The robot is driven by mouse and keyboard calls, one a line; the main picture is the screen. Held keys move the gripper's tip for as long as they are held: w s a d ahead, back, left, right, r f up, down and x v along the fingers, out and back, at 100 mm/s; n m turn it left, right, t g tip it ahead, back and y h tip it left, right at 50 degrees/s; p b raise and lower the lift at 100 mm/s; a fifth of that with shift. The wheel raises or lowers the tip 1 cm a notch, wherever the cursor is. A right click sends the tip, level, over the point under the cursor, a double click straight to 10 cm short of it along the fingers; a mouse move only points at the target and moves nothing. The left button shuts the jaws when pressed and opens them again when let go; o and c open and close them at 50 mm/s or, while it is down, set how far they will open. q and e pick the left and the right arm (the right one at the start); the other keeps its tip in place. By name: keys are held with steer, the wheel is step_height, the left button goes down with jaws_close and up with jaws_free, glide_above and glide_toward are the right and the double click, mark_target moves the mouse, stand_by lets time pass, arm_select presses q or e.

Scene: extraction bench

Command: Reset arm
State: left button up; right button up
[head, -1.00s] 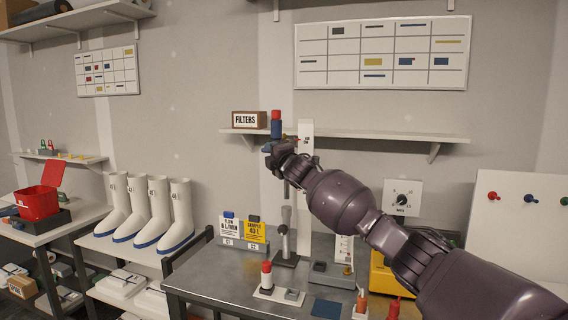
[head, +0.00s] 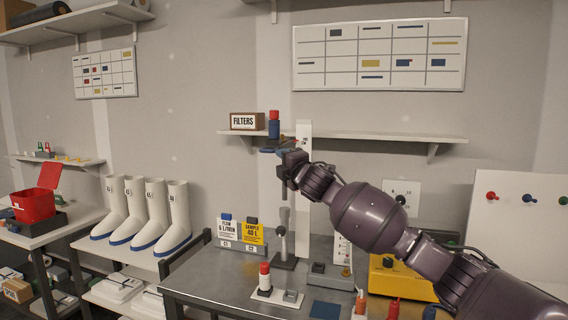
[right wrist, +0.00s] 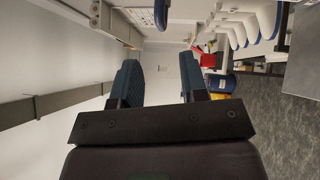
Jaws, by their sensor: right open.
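My right gripper (head: 280,150) is in front of the wall shelf, at about the height of the blue and red cylinder (head: 274,126). In the right wrist view the two fingers of the right gripper (right wrist: 160,85) stand apart with nothing between them. The blue part of the cylinder shows just above the gripper in the head view; I cannot tell whether they touch. My right arm reaches in from the lower right. My left gripper is not in view.
A wall shelf (head: 370,136) carries a FILTERS box (head: 246,121). Below is a grey bench (head: 205,277) with a vertical stand, FLOW and SAMPLE cards (head: 251,232), a red-topped bottle (head: 265,277) and a yellow case (head: 397,277). White boots (head: 178,214) stand left.

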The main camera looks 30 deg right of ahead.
stand_by(0.5)
steer(key=s+a+f+m+y, duration=0.2)
steer(key=a+m+y, duration=0.1)
steer(key=a, duration=0.4)
steer(key=s+a+f+m+g+y, duration=0.1)
steer(key=s+a+f+m, duration=0.15)
steer(key=f, duration=0.55)
steer(key=s+a+f+m, duration=0.2)
steer(key=s+a+f, duration=0.15)
steer(key=f, duration=0.55)
steer(key=s+a+f+m+g+y, duration=0.15)
steer(key=s+f, duration=0.25)
steer(key=f, duration=0.4)
steer(key=s+f+m+g+h, duration=0.2)
steer(key=s+f+m, duration=0.2)
steer(key=s+f, duration=0.9)
steer(key=s+a+f+m+g+h, duration=0.1)
steer(key=s+f+m+g+h, duration=0.1)
steer(key=s+f, duration=1.1)
steer(key=s+m+g, duration=0.1)
steer(key=s+m, duration=0.1)
steer(key=s, duration=0.2)
steer(key=shift+s+a+f+m, duration=0.15)
steer(key=shift+s+f+m, duration=0.2)
steer(key=shift+s+m, duration=0.05)
